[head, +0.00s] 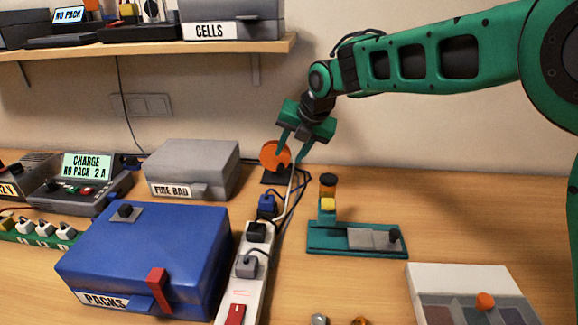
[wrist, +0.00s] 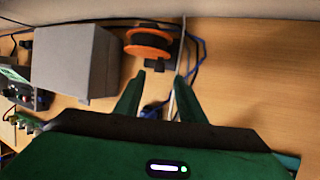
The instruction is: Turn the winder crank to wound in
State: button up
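The winder is an orange reel (head: 272,155) on a dark base at the back of the table, by the wall; it also shows in the wrist view as an orange-rimmed spool (wrist: 149,42) with a dark core. A thin grey strip (wrist: 182,42) stands just right of the spool; I cannot tell whether it is the crank. My gripper (head: 290,156) points down in front of the reel and partly covers it. In the wrist view my gripper (wrist: 161,76) has its fingers apart, with nothing clearly held between them. The crank handle is not clearly visible.
A grey FIRE BAG box (head: 190,168) stands left of the winder, a blue PACKS box (head: 145,255) nearer. A white power strip (head: 246,275) and cables lie in front. A teal fixture (head: 325,240) stands right. A shelf (head: 150,47) overhangs at left.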

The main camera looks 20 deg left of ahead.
aim_at(282, 167)
jog(key=x, duration=0.7)
jog(key=shift+c, duration=0.2)
